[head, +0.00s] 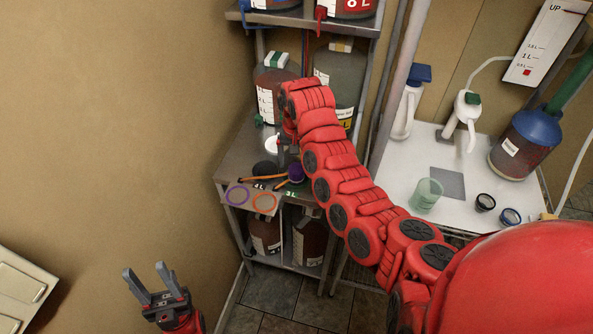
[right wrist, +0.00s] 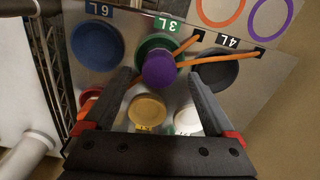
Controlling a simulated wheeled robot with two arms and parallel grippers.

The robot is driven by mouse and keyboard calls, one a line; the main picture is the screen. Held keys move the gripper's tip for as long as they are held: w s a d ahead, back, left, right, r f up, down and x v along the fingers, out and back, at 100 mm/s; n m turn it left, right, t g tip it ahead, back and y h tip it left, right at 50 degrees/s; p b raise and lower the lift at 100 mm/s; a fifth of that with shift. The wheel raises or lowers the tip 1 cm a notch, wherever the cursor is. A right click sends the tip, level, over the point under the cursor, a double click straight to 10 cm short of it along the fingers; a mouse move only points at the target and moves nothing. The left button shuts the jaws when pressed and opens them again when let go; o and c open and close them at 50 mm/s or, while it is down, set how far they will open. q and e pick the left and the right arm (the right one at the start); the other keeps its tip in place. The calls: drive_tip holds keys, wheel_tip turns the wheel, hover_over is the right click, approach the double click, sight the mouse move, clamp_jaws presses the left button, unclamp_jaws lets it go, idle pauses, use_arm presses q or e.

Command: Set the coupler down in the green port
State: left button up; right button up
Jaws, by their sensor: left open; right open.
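The coupler appears to be the purple round piece (right wrist: 159,70) with orange rods beside or under it; it also shows in the head view (head: 296,172). In the right wrist view it overlaps the near part of the green port (right wrist: 153,43), marked 3L. I cannot tell whether it is fully seated. My right gripper (right wrist: 161,77) is open, with its fingers on either side of the purple piece and a gap at each side. In the head view my right arm hides much of this spot. My left gripper (head: 144,269) is open and empty, low at the left.
Blue (right wrist: 97,41), dark grey (right wrist: 216,69), yellow (right wrist: 147,110) and white (right wrist: 187,120) discs surround the green port on the steel shelf. Large jugs (head: 340,80) stand behind. A white table (head: 400,175) at the right holds a green cup (head: 427,196).

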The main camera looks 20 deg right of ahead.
sight(296, 169)
wheel_tip(296, 169, up, 8)
drive_tip(key=shift+r, duration=0.2)
drive_tip(key=shift+f, duration=0.1)
idle(0.5)
